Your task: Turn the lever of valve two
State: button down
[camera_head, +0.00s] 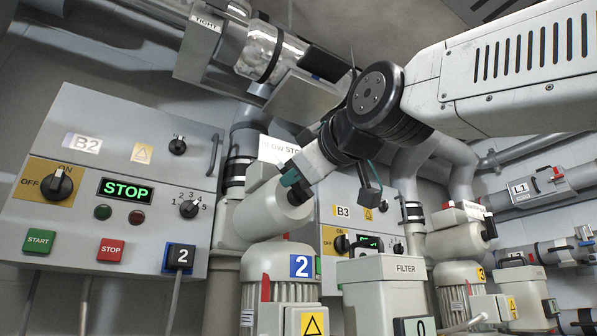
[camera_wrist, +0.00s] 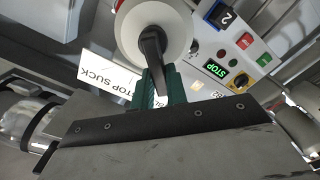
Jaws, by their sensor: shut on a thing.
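My gripper (camera_head: 292,180) reaches the valve from the upper right. In the wrist view the green fingers of my gripper (camera_wrist: 158,86) are shut on the lever's lower end.
Control box B2 (camera_head: 60,110) stands left, its display reading STOP (camera_head: 126,190). A label plate (camera_wrist: 105,76) reading STOP and SUCK sits beside the valve. Box B3 (camera_head: 330,190), a FILTER box (camera_head: 390,268) and the blower marked 3 (camera_head: 462,280) crowd the right. A clear tube (camera_head: 268,50) runs above.

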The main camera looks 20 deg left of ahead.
dwell(0.4)
jog(key=c, duration=1.4)
grip_release()
jog(key=shift+s, duration=0.1)
jog(key=v, duration=0.7)
jog(key=shift+s+d, duration=0.2)
jog(key=shift+d, duration=0.05)
